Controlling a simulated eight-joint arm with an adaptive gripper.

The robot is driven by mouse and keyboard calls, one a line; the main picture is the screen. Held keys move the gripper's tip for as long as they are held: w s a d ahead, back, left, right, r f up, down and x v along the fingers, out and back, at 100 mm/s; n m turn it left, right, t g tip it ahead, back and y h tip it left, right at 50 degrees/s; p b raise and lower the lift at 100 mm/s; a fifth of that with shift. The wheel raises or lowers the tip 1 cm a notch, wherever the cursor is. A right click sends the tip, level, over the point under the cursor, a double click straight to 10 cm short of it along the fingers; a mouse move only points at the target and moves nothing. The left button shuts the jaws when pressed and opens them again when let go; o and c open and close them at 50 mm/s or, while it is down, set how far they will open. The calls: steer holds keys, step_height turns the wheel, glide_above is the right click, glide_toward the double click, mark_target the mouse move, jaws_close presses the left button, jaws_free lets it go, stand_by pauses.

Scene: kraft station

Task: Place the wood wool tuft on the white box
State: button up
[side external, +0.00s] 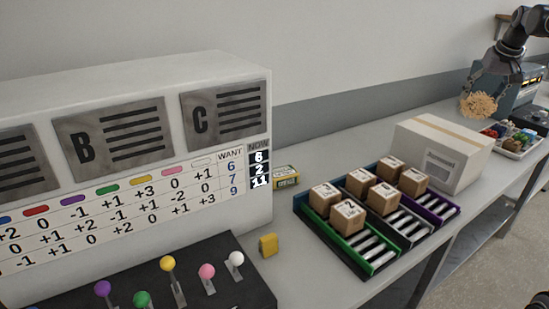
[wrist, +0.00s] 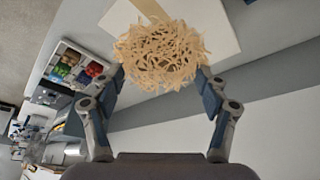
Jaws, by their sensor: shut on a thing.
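The wood wool tuft (side external: 478,105) is a pale tan curly bundle. In the wrist view the tuft (wrist: 162,55) sits between the two fingers. My gripper (side external: 482,92) is shut on it and holds it in the air at the upper right of the side view; both fingers of my gripper (wrist: 162,75) touch its sides in the wrist view. The white box (side external: 440,158) stands closed on the table with a tan tape strip on top and a label on its front. The tuft is apart from the box. In the wrist view it hides part of the white box (wrist: 215,30).
A tray of colourful items (side external: 517,140) is right of the box. Small cartons (side external: 347,217) sit in green, grey and purple racks in front of it. A large white panel (side external: 130,160), a lever board (side external: 150,285) and a yellow block (side external: 268,245) are at left.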

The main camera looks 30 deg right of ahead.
steer(key=s+d, duration=0.3)
steer(key=d, duration=0.2)
glide_above(444, 129)
steer(key=s+a, duration=0.1)
steer(key=shift+m, duration=0.4)
step_height(444, 129, down, 7)
steer(key=shift+s+a+r, duration=0.1)
step_height(444, 129, down, 3)
steer(key=shift+f, duration=0.2)
steer(key=shift+c, duration=0.2)
steer(key=shift+f, duration=0.35)
steer(key=shift+c, duration=1.3)
steer(key=o, duration=1.1)
steer(key=shift+o, duration=0.2)
